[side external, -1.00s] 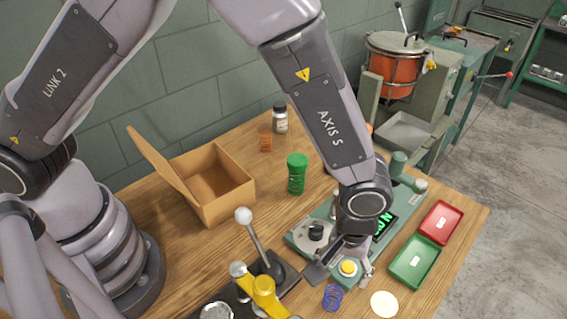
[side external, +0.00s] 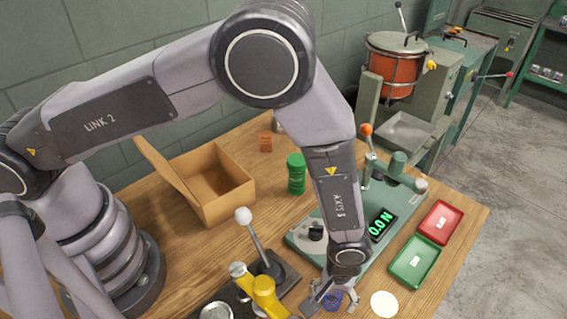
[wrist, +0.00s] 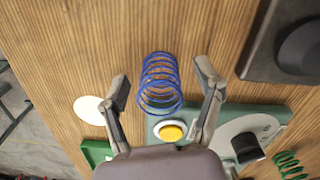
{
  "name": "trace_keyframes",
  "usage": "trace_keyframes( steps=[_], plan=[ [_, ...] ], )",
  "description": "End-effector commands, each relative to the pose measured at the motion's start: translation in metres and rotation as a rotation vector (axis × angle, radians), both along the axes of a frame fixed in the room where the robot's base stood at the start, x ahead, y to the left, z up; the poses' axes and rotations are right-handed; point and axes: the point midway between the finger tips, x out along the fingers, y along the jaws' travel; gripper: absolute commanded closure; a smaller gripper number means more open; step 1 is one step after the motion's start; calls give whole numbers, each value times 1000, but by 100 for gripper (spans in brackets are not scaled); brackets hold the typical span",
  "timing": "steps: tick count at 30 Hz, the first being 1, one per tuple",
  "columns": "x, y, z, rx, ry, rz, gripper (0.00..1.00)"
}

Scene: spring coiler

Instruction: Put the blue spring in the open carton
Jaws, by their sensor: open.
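The blue spring (side external: 333,300) is on the wooden table at the front, beside the front end of the green tester. In the wrist view the blue spring (wrist: 160,84) lies between the two spread fingers of my gripper (wrist: 163,86), with a gap on both sides. In the side view my gripper (side external: 333,302) is low over the spring and partly hides it. The open carton (side external: 215,188) stands at the back left of the table, with its flap raised to the left. The part of its inside that shows is empty.
The green tester (side external: 384,222) reads 0.0 N. A red tray (side external: 453,212) and a green tray (side external: 427,246) lie right of it. A lever press with a white knob (side external: 243,215) stands left of my gripper. A green spring (side external: 296,174) and an orange spring (side external: 265,142) stand near the carton.

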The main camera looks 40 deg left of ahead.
Motion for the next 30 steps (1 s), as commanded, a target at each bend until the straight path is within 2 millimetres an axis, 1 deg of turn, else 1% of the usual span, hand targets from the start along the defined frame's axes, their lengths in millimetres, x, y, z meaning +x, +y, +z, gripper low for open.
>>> trace_keyframes(
  steps=[2,5,12,15,20,23,26,30],
  plan=[
    [0,0,0,0,0,0,33],
    [0,0,0,0,0,0,45],
    [0,0,1,0,0,0,76],
    [0,0,1,0,0,0,86],
    [0,0,1,0,0,0,86],
    [0,0,5,-1,0,1,86],
    [1,-1,18,-2,-2,1,86],
    [1,-1,47,-4,-4,1,86]
  ],
)
